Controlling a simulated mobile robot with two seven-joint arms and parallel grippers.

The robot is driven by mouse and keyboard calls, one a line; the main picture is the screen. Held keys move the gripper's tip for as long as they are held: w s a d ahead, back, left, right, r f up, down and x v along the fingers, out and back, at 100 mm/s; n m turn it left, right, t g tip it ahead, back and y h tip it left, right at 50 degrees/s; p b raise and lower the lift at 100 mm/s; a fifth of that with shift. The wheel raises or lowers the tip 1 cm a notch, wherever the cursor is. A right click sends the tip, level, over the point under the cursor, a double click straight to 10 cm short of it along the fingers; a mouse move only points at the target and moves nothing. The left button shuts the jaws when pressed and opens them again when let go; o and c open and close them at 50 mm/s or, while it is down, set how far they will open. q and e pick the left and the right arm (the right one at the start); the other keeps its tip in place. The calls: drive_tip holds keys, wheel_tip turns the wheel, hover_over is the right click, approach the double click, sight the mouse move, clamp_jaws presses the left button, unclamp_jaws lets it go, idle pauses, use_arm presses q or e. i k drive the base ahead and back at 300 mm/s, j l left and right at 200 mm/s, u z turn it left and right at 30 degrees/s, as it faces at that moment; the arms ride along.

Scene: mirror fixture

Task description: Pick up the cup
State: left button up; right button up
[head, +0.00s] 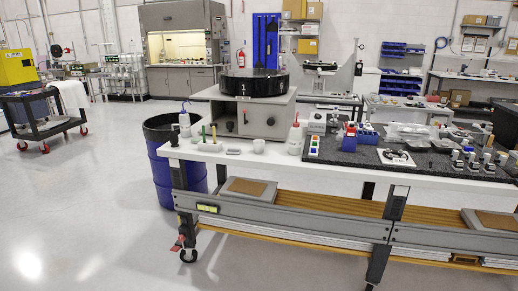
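A small white cup (258,146) stands upright near the front edge of the white workbench (275,163), left of the dark mat. It is small in the head view, and I cannot see into it. Neither of my grippers is in view.
Behind the cup stands a grey box (245,117) with a black round platform (254,83). Green- and tan-handled tools stand left. The dark mat (350,155) holds several small items. A blue drum (165,182) stands by the bench's left end. The left floor is open.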

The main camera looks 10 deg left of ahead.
sight(258, 145)
drive_tip(key=i+j+u, duration=0.35)
drive_tip(key=i, duration=0.5)
drive_tip(key=i+l+u, duration=0.1)
drive_tip(key=i+u, duration=0.25)
drive_tip(key=i, duration=0.5)
